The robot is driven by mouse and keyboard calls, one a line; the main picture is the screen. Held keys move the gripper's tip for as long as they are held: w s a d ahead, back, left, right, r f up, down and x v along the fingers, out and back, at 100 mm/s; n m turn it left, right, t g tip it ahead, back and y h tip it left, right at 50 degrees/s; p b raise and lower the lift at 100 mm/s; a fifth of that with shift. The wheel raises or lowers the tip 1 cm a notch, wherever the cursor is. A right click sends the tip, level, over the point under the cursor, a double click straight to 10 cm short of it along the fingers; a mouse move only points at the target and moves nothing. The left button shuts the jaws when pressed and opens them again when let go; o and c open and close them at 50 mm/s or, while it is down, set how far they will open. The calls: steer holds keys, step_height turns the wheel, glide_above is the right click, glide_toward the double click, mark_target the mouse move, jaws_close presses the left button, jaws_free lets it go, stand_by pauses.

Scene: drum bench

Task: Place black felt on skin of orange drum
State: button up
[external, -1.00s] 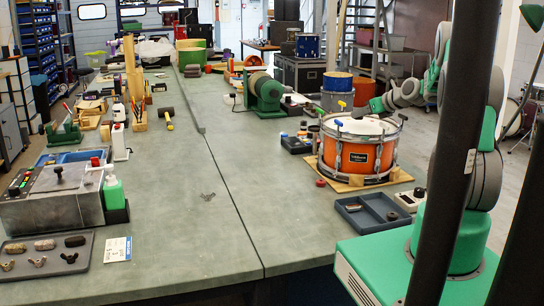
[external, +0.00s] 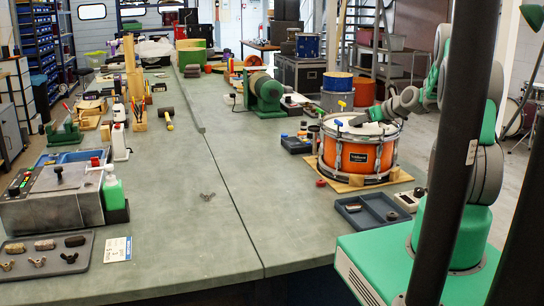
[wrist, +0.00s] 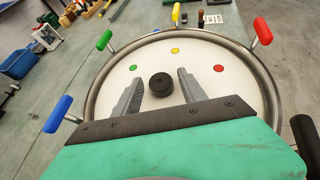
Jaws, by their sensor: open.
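The orange drum (external: 372,157) stands on a wooden board at the right of the bench, its white skin facing up. The wrist view shows the skin (wrist: 200,52) with green, yellow and red dots. A round black felt (wrist: 160,86) appears against the skin, between my open fingers and apart from both. My gripper (wrist: 159,75) is open; in the external view it is low over the drum's top (external: 354,121). The felt cannot be made out in the external view, and the gap beneath it, if any, cannot be judged.
Coloured tuning handles, such as the blue one (wrist: 58,107) and the red one (wrist: 262,30), stick up around the rim. A dark tray (external: 352,208) holding a round dark piece lies in front of the drum.

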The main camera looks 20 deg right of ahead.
steer(key=b+v, duration=0.2)
steer(key=v, duration=0.9)
steer(key=shift+s+d+r, duration=0.15)
steer(key=shift+s, duration=0.1)
steer(key=shift+s+a+r+n, duration=0.2)
steer(key=shift+a+n, duration=0.1)
steer(key=a+n, duration=0.2)
steer(key=s+a+n+g, duration=0.1)
steer(key=a+n, duration=0.1)
steer(key=a+r+n, duration=0.1)
steer(key=a, duration=0.1)
steer(key=shift+s+r+n+g, duration=0.1)
steer(key=shift+s+n+g, duration=0.15)
steer(key=shift+n+g, duration=0.15)
steer(key=s+a+r+n+g+h, duration=0.1)
steer(key=s+a+n+g, duration=0.1)
steer(key=s+a+n, duration=0.65)
steer(key=s+a+n+g+h, duration=0.1)
steer(key=s+a+n, duration=0.2)
steer(key=s+n, duration=0.5)
steer(key=s+a+f+n+g+h, duration=0.1)
steer(key=s+a+n+g, duration=0.1)
steer(key=s+n, duration=0.6)
steer(key=shift+s+a+f+n+h, duration=0.25)
steer(key=shift+a+n, duration=0.25)
steer(key=shift+n, duration=0.35)
